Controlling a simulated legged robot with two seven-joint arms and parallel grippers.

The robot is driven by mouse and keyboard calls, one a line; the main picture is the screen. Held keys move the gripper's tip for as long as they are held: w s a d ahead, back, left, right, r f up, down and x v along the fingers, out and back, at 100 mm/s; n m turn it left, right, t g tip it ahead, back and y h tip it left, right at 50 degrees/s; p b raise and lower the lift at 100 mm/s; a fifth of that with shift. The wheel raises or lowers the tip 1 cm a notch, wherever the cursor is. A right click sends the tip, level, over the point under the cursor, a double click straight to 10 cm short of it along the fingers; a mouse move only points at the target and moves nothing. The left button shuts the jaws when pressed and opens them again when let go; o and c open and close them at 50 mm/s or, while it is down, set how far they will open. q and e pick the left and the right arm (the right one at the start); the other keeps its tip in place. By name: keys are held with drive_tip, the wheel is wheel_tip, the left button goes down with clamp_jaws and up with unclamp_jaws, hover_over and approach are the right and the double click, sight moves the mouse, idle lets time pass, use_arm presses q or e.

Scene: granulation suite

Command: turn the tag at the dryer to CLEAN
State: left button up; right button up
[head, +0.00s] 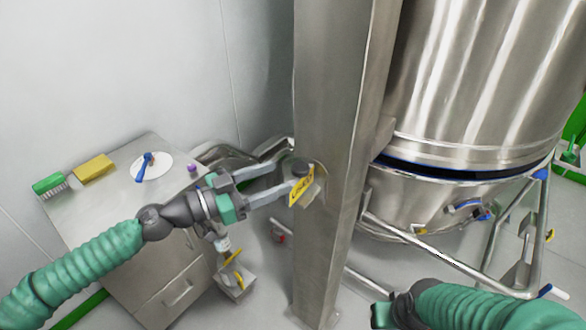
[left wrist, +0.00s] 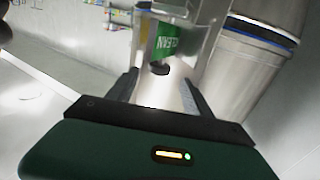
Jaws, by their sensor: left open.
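The tag is mounted at a dark round knob (head: 300,168) on a steel post beside the dryer (head: 470,90). In the head view the tag shows a yellow face (head: 301,187) with dark lettering too small to read surely. In the left wrist view the tag shows a green face (left wrist: 166,42) with CLEAN in white, turned sideways. My left gripper (head: 291,164) is open, its fingers reaching toward the tag from the left. In the wrist view the tag lies ahead, between the finger directions; contact cannot be told. My right arm enters at lower right; its fingers are not clearly visible.
The steel post (head: 340,90) stands upright in front of the dryer. A cabinet (head: 150,240) at left carries a green brush (head: 49,183), a yellow sponge (head: 94,168) and a white disc (head: 160,170) with a blue-handled item. Tubular dryer legs (head: 490,250) stand at right.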

sight(292, 171)
use_arm(q)
drive_tip(key=x, duration=0.5)
drive_tip(key=shift+w+d, duration=0.15)
clamp_jaws()
